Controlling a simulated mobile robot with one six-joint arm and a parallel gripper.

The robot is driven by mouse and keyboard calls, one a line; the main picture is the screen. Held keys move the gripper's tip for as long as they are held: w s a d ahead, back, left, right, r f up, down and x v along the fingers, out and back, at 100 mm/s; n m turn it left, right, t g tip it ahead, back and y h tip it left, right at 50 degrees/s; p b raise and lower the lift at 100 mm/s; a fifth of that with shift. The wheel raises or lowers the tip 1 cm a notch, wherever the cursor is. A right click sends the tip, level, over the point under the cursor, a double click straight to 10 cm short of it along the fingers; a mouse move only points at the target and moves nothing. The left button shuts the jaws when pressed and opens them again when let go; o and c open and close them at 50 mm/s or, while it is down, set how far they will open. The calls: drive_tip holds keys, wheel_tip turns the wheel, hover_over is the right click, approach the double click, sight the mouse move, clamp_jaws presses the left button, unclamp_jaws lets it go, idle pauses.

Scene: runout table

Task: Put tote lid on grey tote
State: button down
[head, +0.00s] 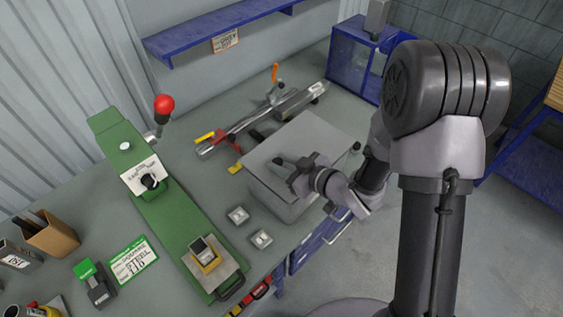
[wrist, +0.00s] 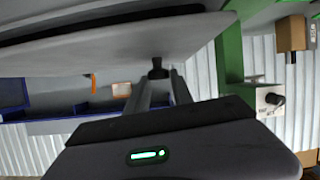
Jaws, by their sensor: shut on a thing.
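The tote lid (head: 305,138) is a flat grey plate lying over the top of the grey tote (head: 275,202) on the table. I cannot tell whether it rests fully on the rim. My gripper (head: 286,164) is at the lid's near part, shut on its small dark knob. In the wrist view my gripper (wrist: 157,82) has its two fingers closed on this knob, and the lid (wrist: 110,50) spreads across the upper left as a tilted grey sheet. The tote's far sides are hidden under the lid, and my arm covers its right side.
A green press with a red-knobbed lever (head: 164,105) stands left of the tote. A metal rail with an orange handle (head: 275,73) lies behind the tote. A blue shelf (head: 220,32) hangs on the wall.

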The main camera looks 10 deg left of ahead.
drive_tip(key=shift+f+b, duration=0.5)
drive_tip(key=c, duration=1)
unclamp_jaws()
drive_tip(key=shift+c, duration=0.2)
